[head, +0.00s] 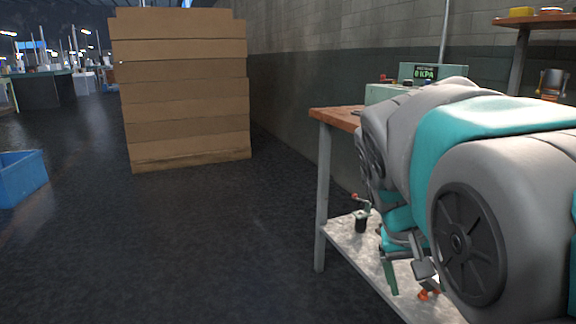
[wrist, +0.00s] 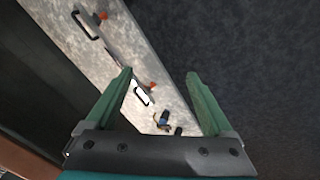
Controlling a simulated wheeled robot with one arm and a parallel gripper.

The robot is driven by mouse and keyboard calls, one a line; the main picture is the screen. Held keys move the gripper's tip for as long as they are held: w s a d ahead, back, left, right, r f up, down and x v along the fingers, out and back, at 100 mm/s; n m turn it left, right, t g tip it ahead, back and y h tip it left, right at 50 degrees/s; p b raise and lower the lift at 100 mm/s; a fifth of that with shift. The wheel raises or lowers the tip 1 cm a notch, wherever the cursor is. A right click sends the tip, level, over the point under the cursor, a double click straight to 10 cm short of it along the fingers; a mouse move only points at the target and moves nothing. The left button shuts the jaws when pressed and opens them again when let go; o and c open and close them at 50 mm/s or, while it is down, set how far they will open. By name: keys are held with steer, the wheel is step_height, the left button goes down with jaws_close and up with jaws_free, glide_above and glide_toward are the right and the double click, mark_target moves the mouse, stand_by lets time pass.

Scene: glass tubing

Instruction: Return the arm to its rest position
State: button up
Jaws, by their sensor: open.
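My gripper (wrist: 158,75) is open and empty in the wrist view, with its two green fingers spread apart. It points down past the edge of a pale lower shelf (wrist: 95,50) toward the dark floor. In the head view my grey and teal arm fills the right side. There my gripper (head: 408,278) hangs beside the workbench, over its lower shelf (head: 350,240), and is partly hidden by my arm.
The wooden-topped workbench (head: 325,117) holds a green gauge box reading 0 KPA (head: 424,72). Orange-handled parts (wrist: 152,86) lie on the lower shelf. Stacked cardboard (head: 185,95) stands at the back, a blue bin (head: 20,178) at left. The floor between is clear.

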steer(key=s+a+f+n+g+y+p, duration=0.1)
steer(key=s+a+f+y, duration=0.1)
steer(key=s+f, duration=0.4)
steer(key=s+a+f+n+g+y+p, duration=0.1)
steer(key=s+a+f, duration=0.3)
steer(key=s, duration=1)
step_height(320, 180, down, 3)
steer(key=shift+a+r+n+g+y, duration=0.2)
steer(key=shift+n+g+y, duration=0.1)
steer(key=shift+g+y, duration=0.25)
